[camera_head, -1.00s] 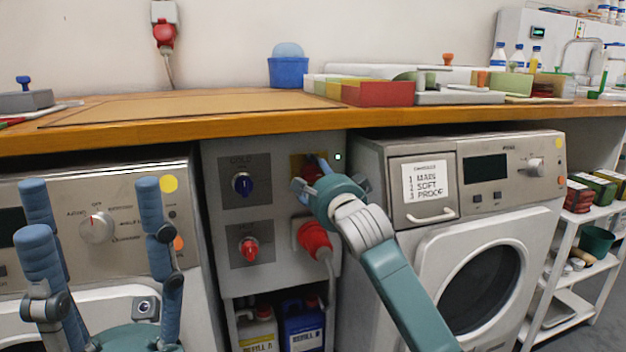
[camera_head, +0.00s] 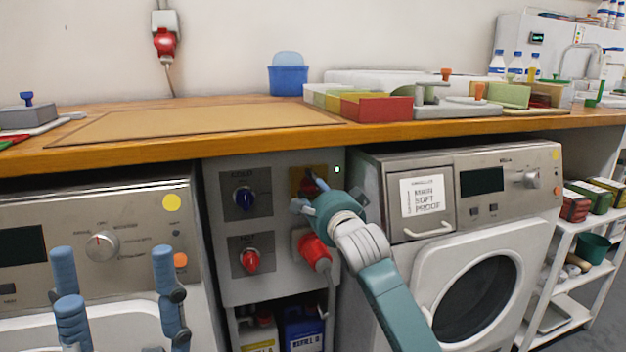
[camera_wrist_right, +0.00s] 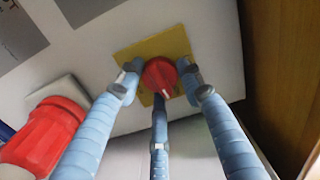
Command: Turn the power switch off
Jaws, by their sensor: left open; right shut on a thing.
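The power switch is a red rotary knob (camera_wrist_right: 160,76) on a yellow plate (camera_wrist_right: 143,49), in the right wrist view. In the head view the yellow plate (camera_head: 296,181) is largely hidden behind my right gripper (camera_head: 312,190). The right gripper (camera_wrist_right: 160,82) has its blue fingers closed around the knob. A white mark on the knob points toward the lower edge of the wrist view. A small green light (camera_head: 337,169) shows beside the plate. My left gripper (camera_head: 118,290) is open and empty, low in front of the left washing machine.
The wooden worktop (camera_head: 400,129) overhangs the panel. Washing machines (camera_head: 480,290) stand on both sides.

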